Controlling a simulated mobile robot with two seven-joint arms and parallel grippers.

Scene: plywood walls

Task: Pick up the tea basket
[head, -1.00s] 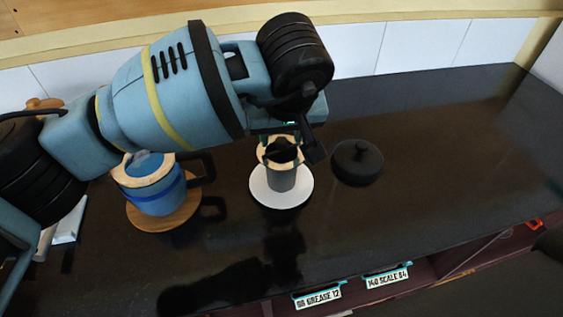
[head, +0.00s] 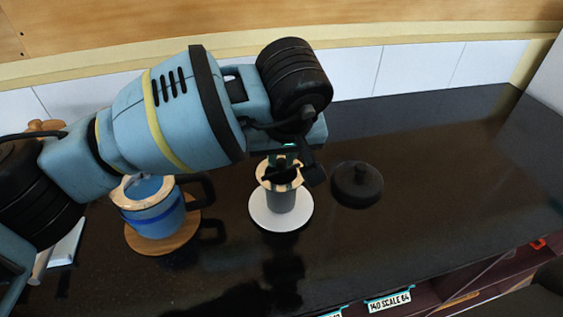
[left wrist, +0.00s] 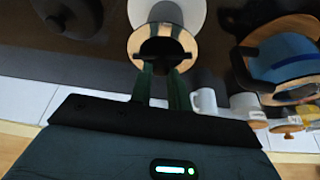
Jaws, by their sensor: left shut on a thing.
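The tea basket (head: 281,199) is a small grey cylinder with a pale wooden rim. It stands upright on or just above a round white saucer (head: 262,220). My left gripper (head: 281,168) comes down from above and is shut on the basket's rim. In the left wrist view, the two green fingers (left wrist: 160,86) meet the near side of the wooden rim, around the basket's dark opening (left wrist: 161,50). I cannot tell whether the basket touches the saucer. My right gripper is not in view.
A blue mug (head: 154,212) with a wooden rim stands on a round wooden coaster (head: 178,242) to the left. A black lid (head: 357,184) lies to the right of the saucer. The dark counter (head: 440,170) is clear further right.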

